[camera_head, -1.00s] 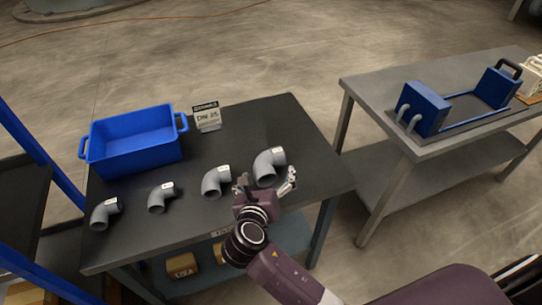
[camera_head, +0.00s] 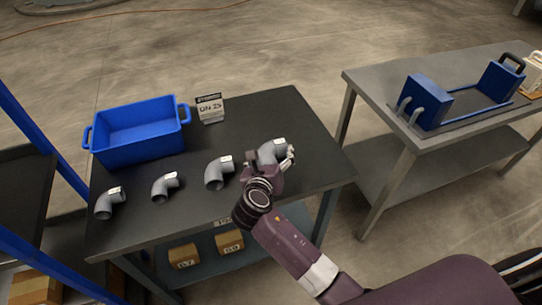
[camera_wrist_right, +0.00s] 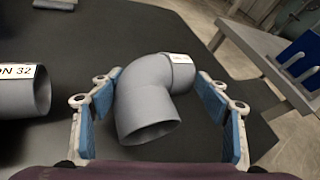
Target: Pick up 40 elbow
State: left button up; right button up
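The largest grey elbow (camera_head: 270,151) lies at the right end of a row of elbows on the dark table. In the right wrist view this elbow (camera_wrist_right: 150,95) sits between the two blue-padded fingers of my right gripper (camera_wrist_right: 163,105). The fingers are apart, with a gap showing on the right side; contact on the left is unclear. A white label is on its far end, too small to read. In the head view my right gripper (camera_head: 270,165) reaches over it from the front and partly hides it. My left gripper is not in view.
A smaller elbow (camera_head: 217,173) lies just left, labelled 32 in the wrist view (camera_wrist_right: 22,92). Two more elbows (camera_head: 166,186) (camera_head: 108,203) lie farther left. A blue bin (camera_head: 137,148) and a DN 25 sign (camera_head: 210,108) stand behind. A second table (camera_head: 390,85) stands right.

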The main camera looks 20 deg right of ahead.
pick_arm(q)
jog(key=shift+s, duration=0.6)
pick_arm(e)
jog(key=shift+r, duration=0.1)
jog(key=c, duration=0.8)
jog(key=shift+c, duration=0.2)
jog(key=shift+r, duration=0.1)
